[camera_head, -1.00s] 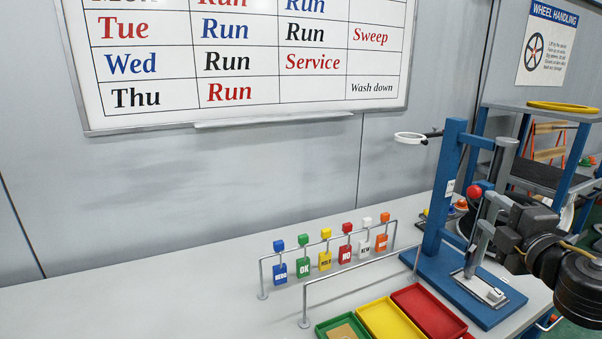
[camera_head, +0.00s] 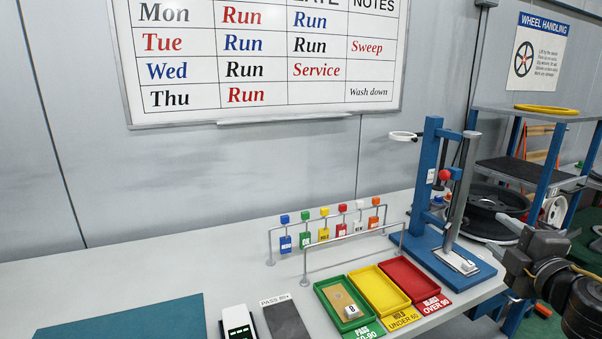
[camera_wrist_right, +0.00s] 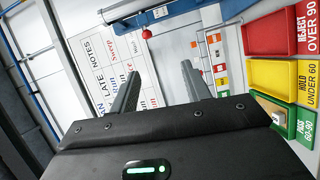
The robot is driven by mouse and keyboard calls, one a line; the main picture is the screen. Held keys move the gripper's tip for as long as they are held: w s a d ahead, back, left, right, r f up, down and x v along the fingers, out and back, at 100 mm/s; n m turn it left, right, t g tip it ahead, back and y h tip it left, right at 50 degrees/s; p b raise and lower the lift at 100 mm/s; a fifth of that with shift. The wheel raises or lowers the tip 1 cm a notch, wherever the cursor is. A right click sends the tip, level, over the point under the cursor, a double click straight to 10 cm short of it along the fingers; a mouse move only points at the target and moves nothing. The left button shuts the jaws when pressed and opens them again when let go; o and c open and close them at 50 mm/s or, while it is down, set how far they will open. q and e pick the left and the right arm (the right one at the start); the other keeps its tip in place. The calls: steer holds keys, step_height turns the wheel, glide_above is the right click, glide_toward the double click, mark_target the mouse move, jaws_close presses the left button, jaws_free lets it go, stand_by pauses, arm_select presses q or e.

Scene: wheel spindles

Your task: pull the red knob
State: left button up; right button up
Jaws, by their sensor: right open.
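The red knob (camera_head: 445,175) is a small red ball on the upright blue stand (camera_head: 431,165), near its grey slanted post (camera_head: 462,190). It also shows in the right wrist view as a red ball (camera_wrist_right: 147,33), ahead of the fingers. My right gripper (camera_head: 508,250) is to the right of the stand, lower than the knob and apart from it. In the right wrist view its two fingers (camera_wrist_right: 160,85) are spread with nothing between them. My left gripper is in no view.
Green (camera_head: 322,289), yellow (camera_head: 355,285) and red (camera_head: 388,268) trays sit in front of the stand. A rail (camera_head: 350,237) and a row of coloured tags stand left of it. A blue shelf rack (camera_head: 545,150) with wheels is at the right.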

steer(key=s+a+f+m+g, duration=0.3)
steer(key=f+m, duration=0.1)
steer(key=f, duration=0.9)
steer(key=s+a+f+m+g, duration=0.2)
steer(key=a+f+m+g, duration=0.15)
steer(key=f, duration=0.95)
steer(key=s+a+f+m+g+y, duration=0.1)
steer(key=s+a+f+m+g, duration=0.25)
steer(key=s+a+f, duration=0.45)
steer(key=s+a+f+m+g+y, duration=0.1)
steer(key=s+a+f+m+g, duration=0.25)
steer(key=s+f, duration=0.75)
step_height(320, 180, down, 22)
steer(key=s+g, duration=0.2)
steer(key=s+d+f, duration=0.1)
steer(key=s+f, duration=0.7)
steer(key=s+d+f+n+g, duration=0.1)
steer(key=s+d+f, duration=0.1)
steer(key=s+f, duration=0.6)
steer(key=shift+s+d+f, duration=0.3)
steer(key=shift+f, duration=0.15)
